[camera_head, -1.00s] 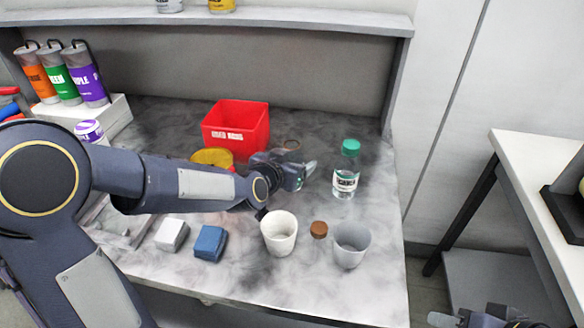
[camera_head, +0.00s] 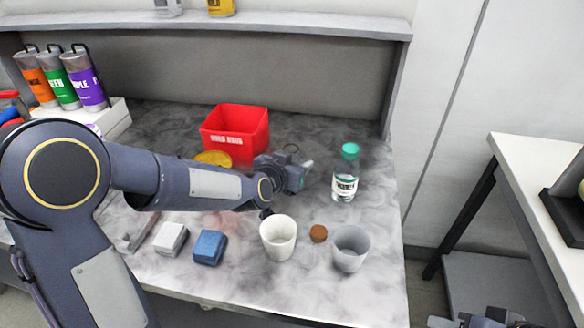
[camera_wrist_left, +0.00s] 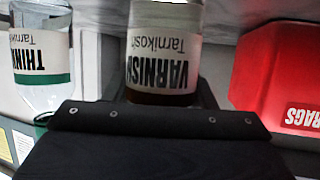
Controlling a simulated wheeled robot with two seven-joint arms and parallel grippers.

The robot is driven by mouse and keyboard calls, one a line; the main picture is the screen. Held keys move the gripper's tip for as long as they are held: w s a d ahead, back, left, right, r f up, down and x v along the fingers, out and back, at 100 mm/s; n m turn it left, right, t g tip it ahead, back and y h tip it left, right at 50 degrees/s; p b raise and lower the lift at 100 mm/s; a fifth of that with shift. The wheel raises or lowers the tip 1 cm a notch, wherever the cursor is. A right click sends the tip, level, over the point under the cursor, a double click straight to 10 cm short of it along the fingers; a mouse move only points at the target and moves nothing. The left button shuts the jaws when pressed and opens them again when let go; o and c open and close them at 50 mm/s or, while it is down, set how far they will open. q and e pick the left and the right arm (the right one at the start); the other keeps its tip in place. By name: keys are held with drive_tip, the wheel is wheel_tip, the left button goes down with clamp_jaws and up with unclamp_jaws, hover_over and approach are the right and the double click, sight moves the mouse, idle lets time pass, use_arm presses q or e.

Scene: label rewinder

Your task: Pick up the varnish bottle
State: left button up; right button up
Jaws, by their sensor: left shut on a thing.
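The varnish bottle (camera_wrist_left: 163,52) shows in the left wrist view, between the dark fingers of my left gripper (camera_wrist_left: 163,92). In the head view, my left gripper (camera_head: 296,172) is over the back middle of the table, shut on the bottle. There the gripper hides most of the bottle, and only a brownish round top (camera_head: 291,148) shows behind it. I cannot tell whether the bottle's base touches the table. My right gripper (camera_head: 484,320) is partly in view at the bottom right edge, its jaws unclear.
The clear thinner bottle (camera_head: 345,188) with a green cap stands close to the right. A red bin (camera_head: 235,135) stands behind left, with a yellow round thing (camera_head: 212,158) before it. A white cup (camera_head: 278,242), brown cork (camera_head: 318,233) and grey cup (camera_head: 350,258) stand in front.

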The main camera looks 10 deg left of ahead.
use_arm(q)
drive_tip(key=shift+r, duration=0.1)
drive_tip(key=shift+r, duration=0.6)
drive_tip(key=s+d+r+p, duration=0.1)
drive_tip(key=s+r+p, duration=0.8)
drive_tip(key=s+r, duration=0.2)
drive_tip(key=shift+s+d+r+p, duration=0.3)
drive_tip(key=shift+s+d+p, duration=0.1)
drive_tip(key=shift+s, duration=1)
drive_tip(key=shift+s+f, duration=0.1)
